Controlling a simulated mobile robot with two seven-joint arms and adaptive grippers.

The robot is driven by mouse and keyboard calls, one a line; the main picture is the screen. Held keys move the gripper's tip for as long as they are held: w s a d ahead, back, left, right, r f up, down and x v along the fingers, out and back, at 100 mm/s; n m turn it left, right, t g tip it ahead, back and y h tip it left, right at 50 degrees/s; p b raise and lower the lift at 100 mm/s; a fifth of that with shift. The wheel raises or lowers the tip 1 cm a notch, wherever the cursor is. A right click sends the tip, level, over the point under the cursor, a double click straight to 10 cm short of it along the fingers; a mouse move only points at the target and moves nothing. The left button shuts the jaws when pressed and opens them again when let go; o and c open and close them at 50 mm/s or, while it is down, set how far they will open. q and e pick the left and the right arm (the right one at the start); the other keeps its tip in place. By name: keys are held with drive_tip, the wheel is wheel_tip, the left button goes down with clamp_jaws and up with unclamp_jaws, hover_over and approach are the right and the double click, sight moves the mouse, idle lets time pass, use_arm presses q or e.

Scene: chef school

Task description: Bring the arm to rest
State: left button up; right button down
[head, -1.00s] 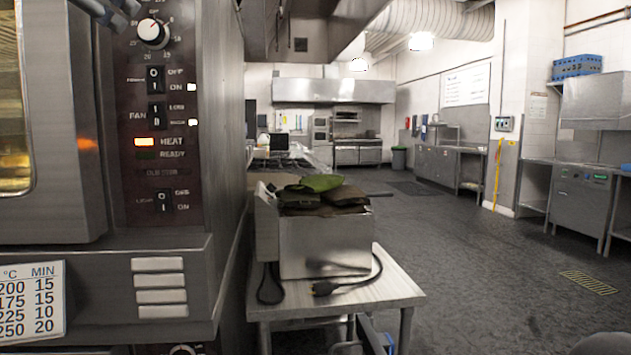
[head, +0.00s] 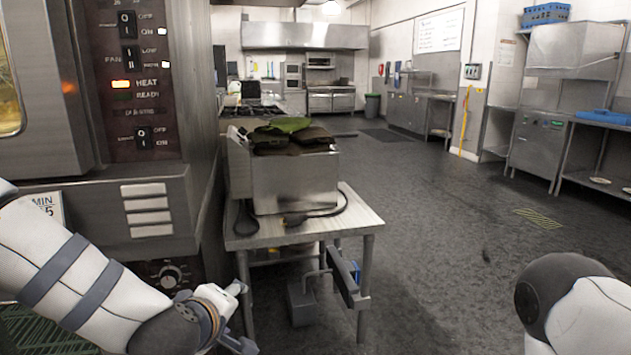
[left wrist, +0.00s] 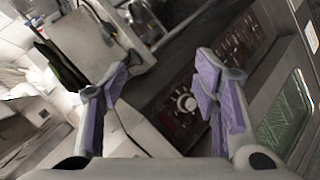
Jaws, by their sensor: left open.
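My left arm (head: 85,275) comes in from the left in the head view, in front of the oven. Its wrist end is near the bottom edge, left of the small table, and the gripper is mostly cut off there. In the left wrist view my left gripper (left wrist: 162,92) is open, its two purple-padded fingers wide apart with nothing between them. The oven's control panel with a knob (left wrist: 186,102) shows beyond the fingers. Part of my right arm (head: 570,295) shows at the lower right of the head view; its gripper is out of view.
A steel fryer (head: 295,182) with dark and green cloth-like items (head: 290,135) on top stands on a small table (head: 355,218). A cable lies in front of it. The oven (head: 140,200) is close on the left. Open floor (head: 430,230) lies to the right.

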use_arm(q)
drive_tip(key=s+a+f+m+g+h, duration=0.1)
drive_tip(key=s+f+m+g, duration=0.55)
drive_tip(key=s+f, duration=1.25)
drive_tip(key=s+a+f+m+g, duration=0.2)
drive_tip(key=s+a, duration=0.1)
drive_tip(key=s, duration=0.7)
drive_tip(key=s+a+f+m+g+y, duration=0.1)
drive_tip(key=s+a+f+m+g, duration=0.2)
drive_tip(key=s, duration=0.8)
drive_tip(key=shift+s+a+g, duration=0.15)
drive_tip(key=shift+s+g, duration=0.05)
drive_tip(key=shift+g, duration=0.15)
